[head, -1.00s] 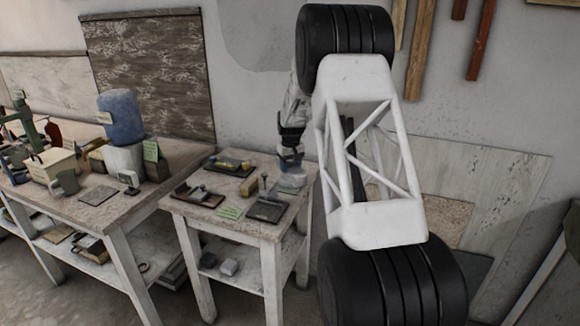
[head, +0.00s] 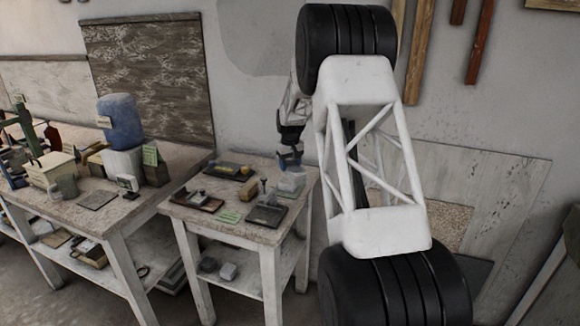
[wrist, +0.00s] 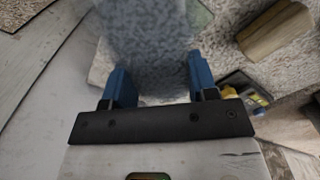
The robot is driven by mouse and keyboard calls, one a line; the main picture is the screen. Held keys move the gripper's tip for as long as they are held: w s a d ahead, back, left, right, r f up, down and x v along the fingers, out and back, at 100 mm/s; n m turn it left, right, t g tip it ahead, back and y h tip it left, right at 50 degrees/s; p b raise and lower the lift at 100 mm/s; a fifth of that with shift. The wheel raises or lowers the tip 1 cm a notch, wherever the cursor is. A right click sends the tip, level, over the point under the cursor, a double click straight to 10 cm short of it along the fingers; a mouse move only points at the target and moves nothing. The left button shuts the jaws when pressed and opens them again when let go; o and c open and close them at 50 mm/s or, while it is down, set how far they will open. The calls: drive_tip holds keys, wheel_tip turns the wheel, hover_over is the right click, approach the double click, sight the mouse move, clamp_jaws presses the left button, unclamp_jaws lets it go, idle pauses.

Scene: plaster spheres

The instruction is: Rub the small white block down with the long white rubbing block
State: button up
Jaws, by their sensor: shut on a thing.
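My gripper (head: 290,162) is over the back right of the small table, fingers pointing down. In the wrist view, its two blue fingers (wrist: 158,72) are shut on a long, pale grey speckled block, the rubbing block (wrist: 150,40), which reaches past the top edge of the picture. A pale block (head: 292,181) shows just below the gripper in the head view; I cannot tell whether it is the held block or the small white block. In the wrist view, a pale greenish patch shows beside the held block's far end. Contact beneath the held block is hidden.
The small table (head: 190,216) also bears a tan wooden block (head: 250,187), a dark tray (head: 267,216), a tray with tools (head: 198,201), a dark tray with yellow items (head: 231,172) and a green note (head: 229,217). The wall stands close behind.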

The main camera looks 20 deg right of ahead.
drive_tip(key=shift+r, duration=0.25)
drive_tip(key=shift+r, duration=1.85)
drive_tip(key=shift+w, duration=0.1)
